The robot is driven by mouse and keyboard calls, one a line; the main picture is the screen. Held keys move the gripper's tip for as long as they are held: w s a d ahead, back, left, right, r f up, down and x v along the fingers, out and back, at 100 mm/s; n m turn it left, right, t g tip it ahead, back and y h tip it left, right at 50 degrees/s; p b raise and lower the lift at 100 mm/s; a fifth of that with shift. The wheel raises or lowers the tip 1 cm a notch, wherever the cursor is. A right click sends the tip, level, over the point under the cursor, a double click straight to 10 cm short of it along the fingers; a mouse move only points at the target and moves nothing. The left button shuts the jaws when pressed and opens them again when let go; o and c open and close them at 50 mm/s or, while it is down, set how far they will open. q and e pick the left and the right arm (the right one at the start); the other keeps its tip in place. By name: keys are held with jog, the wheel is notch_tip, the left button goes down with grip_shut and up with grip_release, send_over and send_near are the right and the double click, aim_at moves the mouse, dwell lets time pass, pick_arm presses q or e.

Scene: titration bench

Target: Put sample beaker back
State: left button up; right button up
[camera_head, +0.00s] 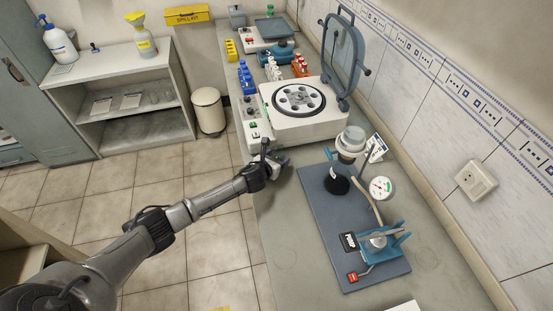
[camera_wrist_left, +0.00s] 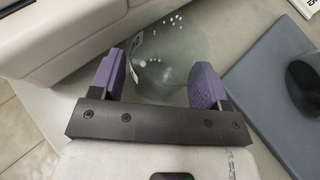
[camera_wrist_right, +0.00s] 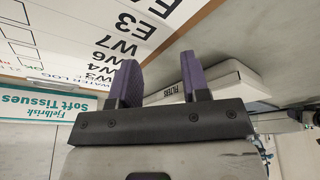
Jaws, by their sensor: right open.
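The sample beaker (camera_wrist_left: 165,75) is clear glass and hard to make out against the bench. In the left wrist view it stands between and beyond the purple finger pads of my left gripper (camera_wrist_left: 165,82). The pads are wide apart, one on each side of the glass; whether they press on it I cannot tell. In the head view my left gripper (camera_head: 278,163) is low at the bench's left edge, just in front of the white centrifuge, and the beaker is hardly visible there. My right gripper (camera_wrist_right: 163,80) is open and empty, seen only in its own wrist view.
The white centrifuge (camera_head: 308,128) with its lid raised stands just behind the left gripper. A blue-grey mat (camera_head: 333,235) with a pump, gauge and flask lies to the right. A lettered board (camera_wrist_right: 90,35) and a white box (camera_wrist_right: 225,82) appear beyond the right gripper.

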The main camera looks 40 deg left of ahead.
pick_arm(q)
jog(key=shift+o, duration=0.8)
jog(key=shift+r, duration=0.25)
pick_arm(e)
jog(key=shift+r, duration=0.2)
pick_arm(q)
jog(key=p+v, duration=0.2)
jog(key=v, duration=0.9)
jog(key=shift+a, duration=0.15)
pick_arm(e)
notch_tip(320, 180, up, 2)
jog(key=shift+d+r, duration=0.1)
pick_arm(q)
jog(key=shift+s+r, duration=0.15)
jog(key=shift+s, duration=0.3)
